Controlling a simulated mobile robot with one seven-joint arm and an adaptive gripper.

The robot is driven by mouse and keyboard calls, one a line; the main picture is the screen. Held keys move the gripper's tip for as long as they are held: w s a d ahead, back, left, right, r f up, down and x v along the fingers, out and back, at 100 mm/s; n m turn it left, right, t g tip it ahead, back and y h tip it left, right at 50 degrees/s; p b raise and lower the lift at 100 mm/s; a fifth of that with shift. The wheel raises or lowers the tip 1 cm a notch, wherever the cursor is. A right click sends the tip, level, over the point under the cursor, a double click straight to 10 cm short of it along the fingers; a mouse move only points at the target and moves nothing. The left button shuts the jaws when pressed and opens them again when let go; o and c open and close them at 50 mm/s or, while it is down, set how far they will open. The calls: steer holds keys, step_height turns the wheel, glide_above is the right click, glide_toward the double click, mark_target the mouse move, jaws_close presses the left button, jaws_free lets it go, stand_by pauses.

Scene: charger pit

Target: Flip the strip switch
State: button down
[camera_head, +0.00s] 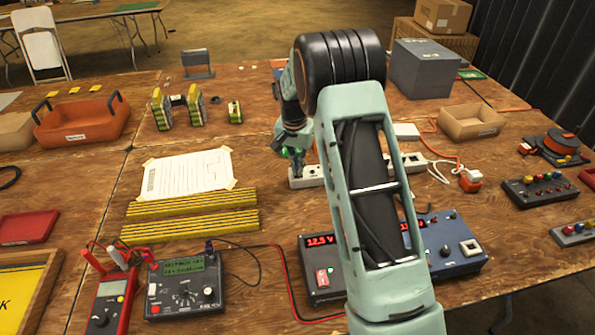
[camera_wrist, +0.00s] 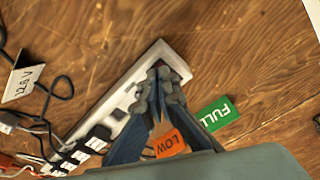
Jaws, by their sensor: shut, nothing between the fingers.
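The white power strip (camera_head: 311,180) lies on the wooden table behind my arm, which hides its middle. In the wrist view, the strip (camera_wrist: 138,79) runs diagonally, with dark plugs and cables at its lower left end. My gripper (camera_head: 295,163) points down at the strip's left end in the head view. In the wrist view, the closed fingertips of my gripper (camera_wrist: 163,82) are over the strip's upper right end, with nothing between them. The switch is not clearly visible; the fingers cover part of that end. I cannot tell whether the fingertips touch the strip.
An orange LOW label (camera_wrist: 170,144) and a green FULL label (camera_wrist: 218,113) lie beside the strip. A white 12.6 V tag (camera_wrist: 22,83) is across from them. Power supplies (camera_head: 322,268) stand nearer, and a taped paper sheet (camera_head: 187,174) lies left.

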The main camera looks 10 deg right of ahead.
steer(key=shift+r+p, duration=2.05)
steer(key=shift+r, duration=1.45)
